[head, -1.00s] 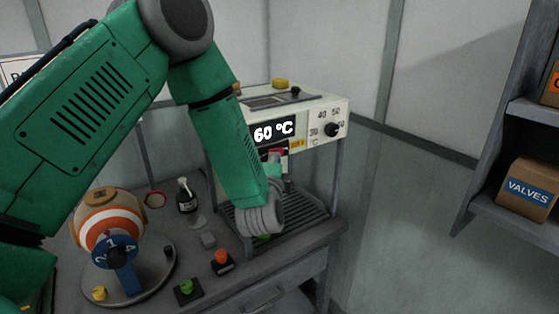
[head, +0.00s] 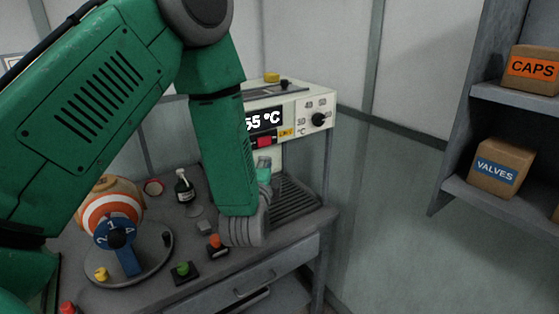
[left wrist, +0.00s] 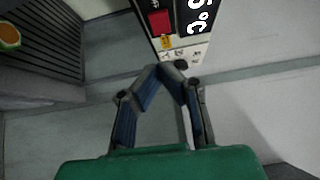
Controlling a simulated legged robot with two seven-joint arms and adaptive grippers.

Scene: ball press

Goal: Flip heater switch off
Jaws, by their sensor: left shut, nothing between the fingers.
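The heater (head: 318,104) is a cream box on a frame at the back of the bench, with a lit display reading about 55 °C, its left edge hidden by my arm. Its red switch (head: 265,142) sits just below the display. It also shows in the left wrist view (left wrist: 159,21), next to a small yellow label. My left gripper (head: 264,165) is below the switch, mostly hidden behind its wrist in the head view. In the left wrist view its fingers (left wrist: 168,68) meet at the tips, empty, apart from the switch. My right gripper is not in view.
A black knob (head: 318,120) is on the heater's right. A slatted tray (head: 295,198) lies under it. A dark bottle (head: 184,187), a striped ball (head: 112,207), an orange button (head: 215,240) and a green button (head: 183,268) are on the bench. Shelves with boxes (head: 500,167) stand right.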

